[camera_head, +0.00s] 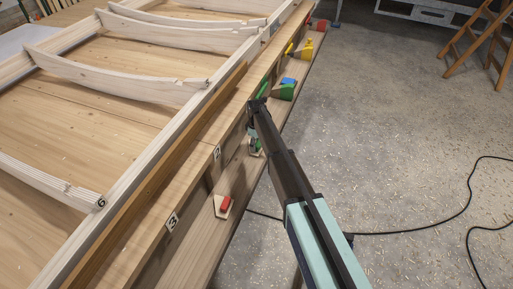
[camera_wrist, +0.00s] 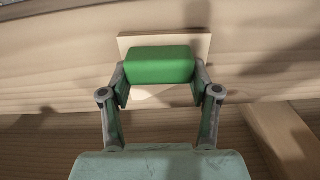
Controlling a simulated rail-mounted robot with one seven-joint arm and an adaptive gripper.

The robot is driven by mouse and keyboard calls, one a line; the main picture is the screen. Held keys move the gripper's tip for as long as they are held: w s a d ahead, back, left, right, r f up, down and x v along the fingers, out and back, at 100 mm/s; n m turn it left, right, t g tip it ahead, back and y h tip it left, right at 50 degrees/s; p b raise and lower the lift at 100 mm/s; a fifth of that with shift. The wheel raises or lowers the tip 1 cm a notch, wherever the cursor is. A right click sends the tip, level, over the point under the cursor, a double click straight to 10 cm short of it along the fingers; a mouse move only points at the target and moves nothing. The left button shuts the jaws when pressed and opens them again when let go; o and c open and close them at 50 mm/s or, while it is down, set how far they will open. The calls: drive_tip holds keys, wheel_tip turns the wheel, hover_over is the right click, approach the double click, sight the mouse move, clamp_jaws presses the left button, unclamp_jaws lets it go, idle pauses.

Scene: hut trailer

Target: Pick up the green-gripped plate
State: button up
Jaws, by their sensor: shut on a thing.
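The green-gripped plate (camera_wrist: 203,45) is a pale wooden plate with a green block-shaped grip (camera_wrist: 160,65) on its face, seen in the wrist view. The plate is close against a wooden board behind it; I cannot tell whether they touch. My gripper (camera_wrist: 160,80) has one finger on each side of the green grip and is shut on it. In the head view my arm reaches to the side of the long wooden frame, and the held plate cannot be made out clearly there.
On the ledge along the frame's side (camera_head: 201,249) lie a red-gripped plate (camera_head: 224,205) nearer, and green (camera_head: 284,92), blue (camera_head: 289,81), yellow (camera_head: 303,51) and red (camera_head: 321,25) pieces farther away. Curved ribs (camera_head: 120,82) cross the frame. The floor (camera_head: 400,130) at right has a cable and a wooden stand.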

wheel_tip(320, 180, up, 22)
drive_tip(key=p, duration=0.6)
drive_tip(key=shift+r, duration=0.15)
idle(0.3)
drive_tip(key=shift+p, duration=0.45)
